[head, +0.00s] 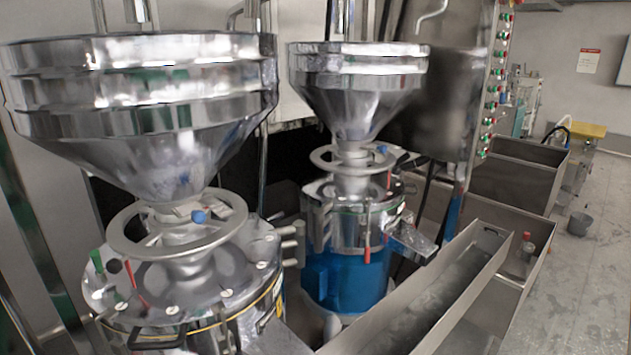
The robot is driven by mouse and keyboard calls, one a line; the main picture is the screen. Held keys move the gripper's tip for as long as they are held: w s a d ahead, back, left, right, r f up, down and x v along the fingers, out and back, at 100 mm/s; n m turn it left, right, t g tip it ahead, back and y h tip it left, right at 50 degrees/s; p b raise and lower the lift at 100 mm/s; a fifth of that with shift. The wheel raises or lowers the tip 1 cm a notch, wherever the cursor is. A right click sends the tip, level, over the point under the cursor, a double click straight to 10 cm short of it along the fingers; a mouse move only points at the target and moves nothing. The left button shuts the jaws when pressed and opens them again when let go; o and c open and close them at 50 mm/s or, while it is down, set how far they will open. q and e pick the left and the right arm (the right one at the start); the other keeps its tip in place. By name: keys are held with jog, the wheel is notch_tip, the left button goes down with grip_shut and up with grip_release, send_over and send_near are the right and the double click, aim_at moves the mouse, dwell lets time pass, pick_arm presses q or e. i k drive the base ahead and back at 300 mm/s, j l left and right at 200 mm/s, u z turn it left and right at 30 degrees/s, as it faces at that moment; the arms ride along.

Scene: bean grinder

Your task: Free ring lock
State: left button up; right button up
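The near bean grinder has a wide polished hopper (150,135) above a flat metal ring (122,225) around its neck. A small lock lever with a blue knob (198,216) sits at the ring's right side. Under the ring is a round bolted lid with green, black and red handles at its left. The far grinder has a similar hopper (355,95) and ring (318,158), with a blue knob (382,149) at the right and a blue body (345,280). I cannot tell whether either lock is engaged. Neither gripper is in view.
A long metal trough (440,295) runs along the right of the grinders. A metal bin (515,180) and a control panel with green and red buttons (493,90) stand behind it. A small grey bucket (579,223) stands on the open floor at the right.

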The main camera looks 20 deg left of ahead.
aim_at(101, 272)
jog(key=k+j, duration=0.1)
jog(key=j, duration=0.65)
jog(key=k+j, duration=0.1)
jog(key=j, duration=0.65)
jog(key=k+j, duration=0.1)
jog(key=j, duration=0.6)
jog(key=k+j, duration=0.1)
jog(key=j, duration=0.65)
